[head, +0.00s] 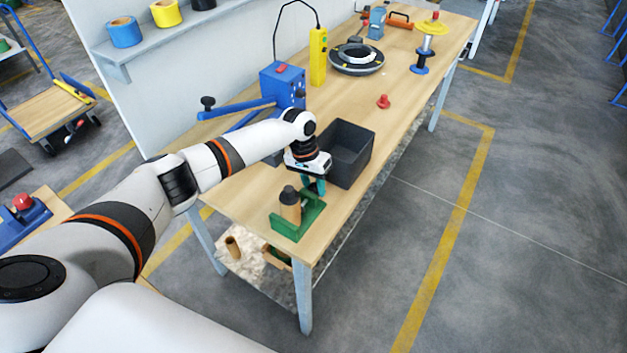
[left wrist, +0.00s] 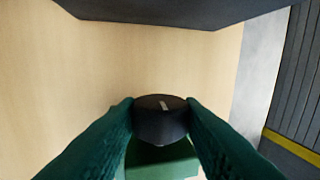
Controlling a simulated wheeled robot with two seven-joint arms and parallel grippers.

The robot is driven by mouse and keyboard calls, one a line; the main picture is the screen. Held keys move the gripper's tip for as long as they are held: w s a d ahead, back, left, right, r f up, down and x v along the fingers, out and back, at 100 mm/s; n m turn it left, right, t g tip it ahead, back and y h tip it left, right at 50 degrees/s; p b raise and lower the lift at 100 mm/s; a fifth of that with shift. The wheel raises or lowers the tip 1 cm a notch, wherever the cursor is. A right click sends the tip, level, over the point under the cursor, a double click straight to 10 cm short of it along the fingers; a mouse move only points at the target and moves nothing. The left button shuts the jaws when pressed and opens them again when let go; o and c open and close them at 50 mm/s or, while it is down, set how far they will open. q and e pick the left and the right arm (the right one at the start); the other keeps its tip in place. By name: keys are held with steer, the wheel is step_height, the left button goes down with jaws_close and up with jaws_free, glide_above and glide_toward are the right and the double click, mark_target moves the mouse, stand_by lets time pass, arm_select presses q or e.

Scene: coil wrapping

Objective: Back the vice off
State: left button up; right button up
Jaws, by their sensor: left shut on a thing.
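The green vice (head: 309,219) stands near the front end of the workbench in the head view. A tan cylinder with a dark top (head: 290,211) stands upright in it; I cannot tell how tightly it is held. My left gripper (head: 316,186) is at the far side of the vice, pointing down. In the left wrist view its two green fingers (left wrist: 160,108) are shut on a black knob (left wrist: 160,124) with a white mark on its face. A green part of the vice (left wrist: 162,160) shows below the knob. The knob is hidden in the head view. My right gripper is not in view.
A dark open bin (head: 350,158) stands right behind the left gripper. A blue machine with a lever (head: 283,88) is at the wall side. A red knob-like object (head: 383,101) and a black ring (head: 357,60) lie farther back. Bare benchtop (head: 235,197) lies left of the vice.

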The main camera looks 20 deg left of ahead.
arm_select(q)
steer(key=y+p, duration=0.3)
steer(key=shift+d+r+p, duration=0.3)
steer(key=shift+d+f+t+y+p, duration=0.1)
steer(key=shift+f+t+y+p, duration=0.1)
steer(key=shift+y+p, duration=0.4)
steer(key=shift+d+f+t+y+p, duration=0.1)
steer(key=shift+t+y+p, duration=0.15)
steer(key=shift+y, duration=0.55)
steer(key=shift+a, duration=0.1)
steer(key=o, duration=0.7)
steer(key=shift+s, duration=0.1)
steer(key=b+v, duration=0.2)
steer(key=v, duration=1)
